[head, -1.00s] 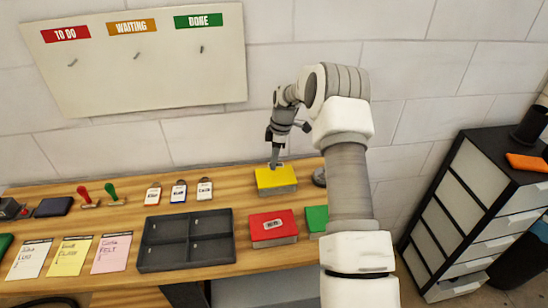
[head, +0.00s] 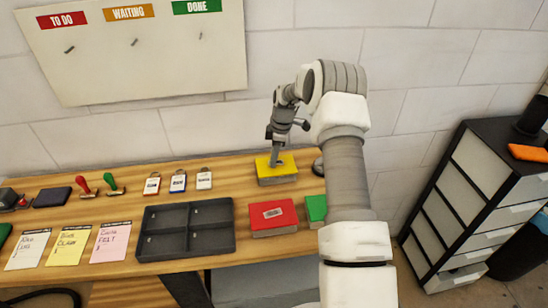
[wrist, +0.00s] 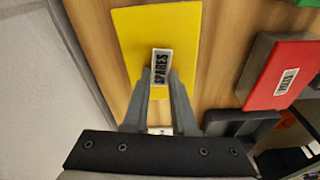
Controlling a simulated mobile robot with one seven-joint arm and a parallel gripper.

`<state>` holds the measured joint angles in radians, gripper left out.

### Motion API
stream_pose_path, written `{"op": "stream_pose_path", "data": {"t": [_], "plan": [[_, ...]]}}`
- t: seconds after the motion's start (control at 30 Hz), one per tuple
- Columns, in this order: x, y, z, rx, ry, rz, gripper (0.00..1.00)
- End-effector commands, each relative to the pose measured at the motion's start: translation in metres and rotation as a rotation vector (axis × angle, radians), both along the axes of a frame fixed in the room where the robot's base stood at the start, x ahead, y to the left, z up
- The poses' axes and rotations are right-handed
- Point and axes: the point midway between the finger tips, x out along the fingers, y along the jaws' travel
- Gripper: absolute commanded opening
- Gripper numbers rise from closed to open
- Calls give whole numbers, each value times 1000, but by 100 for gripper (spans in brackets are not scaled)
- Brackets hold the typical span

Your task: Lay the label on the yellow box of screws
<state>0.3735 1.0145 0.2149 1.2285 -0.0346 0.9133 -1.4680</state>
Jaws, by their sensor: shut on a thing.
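The yellow box of screws (head: 280,178) sits near the back of the wooden bench, and its yellow top fills the middle of the wrist view (wrist: 190,28). My gripper (head: 274,164) points down over that top. In the wrist view my gripper (wrist: 161,78) is shut on the label (wrist: 161,62), a small white tag reading SPARES. The label lies between the fingertips, over the yellow top and slightly tilted. I cannot tell whether it touches the box.
A red box (head: 273,216) with its own label stands in front, with a green box (head: 315,207) to its right. A dark compartment tray (head: 187,230) is left of the red box. Several tags, stamps and cards lie farther left. A dark round object (head: 318,166) stands right of the yellow box.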

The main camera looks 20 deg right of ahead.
Motion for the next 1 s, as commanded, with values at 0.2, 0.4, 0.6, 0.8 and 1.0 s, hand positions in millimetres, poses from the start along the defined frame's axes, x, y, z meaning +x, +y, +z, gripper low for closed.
{"op": "stream_pose_path", "data": {"t": [0.2,0.4,0.6,0.8,1.0], "plan": [[0,0,0,0,0,0,58],[0,0,0,0,0,0,60],[0,-1,5,0,-1,0,60],[0,-7,38,-2,-5,-2,60],[-2,-14,87,-2,-5,-1,60]]}}
